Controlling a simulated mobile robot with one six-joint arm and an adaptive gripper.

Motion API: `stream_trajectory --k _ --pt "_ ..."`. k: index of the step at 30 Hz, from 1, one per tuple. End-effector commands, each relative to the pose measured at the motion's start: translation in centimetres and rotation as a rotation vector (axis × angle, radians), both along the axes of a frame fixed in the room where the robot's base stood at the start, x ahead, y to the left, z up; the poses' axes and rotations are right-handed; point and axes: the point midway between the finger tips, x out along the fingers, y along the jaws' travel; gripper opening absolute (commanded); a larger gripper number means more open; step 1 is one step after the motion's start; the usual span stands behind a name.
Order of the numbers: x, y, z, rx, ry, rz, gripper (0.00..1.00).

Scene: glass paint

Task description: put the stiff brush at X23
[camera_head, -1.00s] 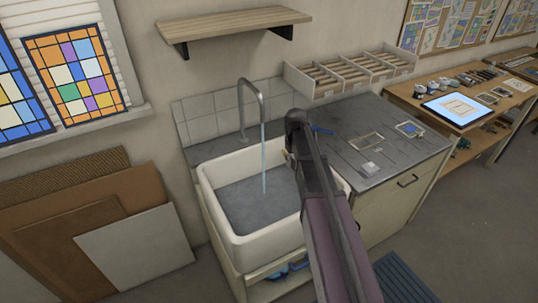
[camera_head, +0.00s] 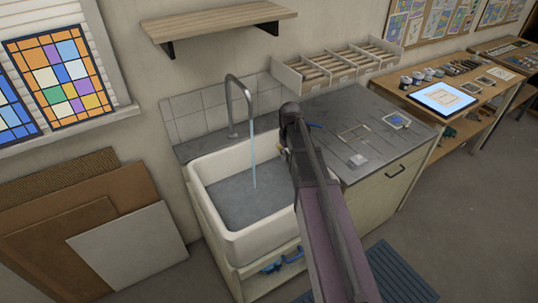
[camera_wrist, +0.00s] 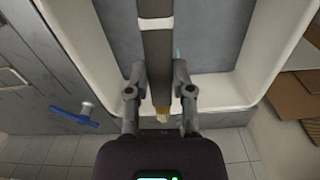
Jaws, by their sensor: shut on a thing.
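My gripper (camera_wrist: 160,92) is over the back part of the sink in the wrist view. Its fingers are closed about a long dark shaft, which I take to be the stiff brush (camera_wrist: 157,48). The shaft has a pale band and runs to the top edge of the picture. In the head view my arm hides most of the gripper and brush. No marking readable as X23 shows.
The white sink (camera_head: 219,240) has a tap (camera_head: 232,100) with running water. A blue-handled object (camera_wrist: 75,118) lies on the grey worktop (camera_head: 372,165). A divided rack (camera_head: 335,72) stands behind. A wooden shelf (camera_head: 220,22) is above the sink. Boards (camera_head: 130,245) lean at left.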

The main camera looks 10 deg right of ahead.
Motion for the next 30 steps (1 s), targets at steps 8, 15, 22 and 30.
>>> stream_trajectory --k 8,15,22,30 --pt "0.0 0.0 -0.9 0.0 0.0 0.0 0.0" --pt "0.0 0.0 -3.7 0.0 0.0 0.0 0.0" --pt "0.0 0.0 -5.7 0.0 0.0 0.0 0.0" --pt "0.0 0.0 -6.0 0.0 0.0 0.0 0.0"
